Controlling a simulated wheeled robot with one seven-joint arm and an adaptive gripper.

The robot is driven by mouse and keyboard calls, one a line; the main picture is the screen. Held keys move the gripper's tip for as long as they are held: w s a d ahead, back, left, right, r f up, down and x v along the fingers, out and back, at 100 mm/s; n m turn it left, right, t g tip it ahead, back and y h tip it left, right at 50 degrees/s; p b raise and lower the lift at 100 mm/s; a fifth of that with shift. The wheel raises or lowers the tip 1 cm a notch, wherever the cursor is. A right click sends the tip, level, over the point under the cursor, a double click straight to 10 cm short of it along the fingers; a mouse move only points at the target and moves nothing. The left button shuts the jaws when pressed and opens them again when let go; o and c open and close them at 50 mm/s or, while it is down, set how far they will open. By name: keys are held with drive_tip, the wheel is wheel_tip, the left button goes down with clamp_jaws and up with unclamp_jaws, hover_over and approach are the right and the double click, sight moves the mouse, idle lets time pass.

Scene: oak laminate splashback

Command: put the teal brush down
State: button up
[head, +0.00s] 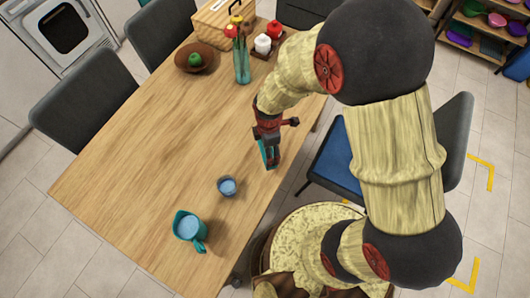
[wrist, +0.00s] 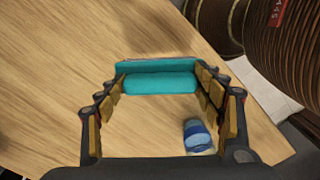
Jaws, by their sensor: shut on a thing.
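My gripper (head: 267,146) is over the table's right edge, pointing down. In the wrist view its two fingers (wrist: 165,85) are shut on the teal brush (wrist: 160,78), which lies crosswise between the fingertips. I cannot tell whether the brush touches the tabletop. The wooden table (head: 150,140) lies beneath it.
A small blue cup (head: 228,187) stands near the gripper; it also shows in the wrist view (wrist: 197,136). A teal jug (head: 188,227) is nearer the front. The table's middle left is clear.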

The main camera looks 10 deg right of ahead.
drive_tip(key=shift+w+a+f, duration=0.2)
drive_tip(key=shift+w+f, duration=0.2)
drive_tip(key=shift+f, duration=0.2)
drive_tip(key=shift+w+a+f, duration=0.2)
drive_tip(key=shift+w+f, duration=0.2)
drive_tip(key=shift+f, duration=0.15)
drive_tip(key=shift+f+b, duration=0.65)
drive_tip(key=shift+f, duration=0.75)
drive_tip(key=shift+f, duration=0.15)
drive_tip(key=o, duration=1)
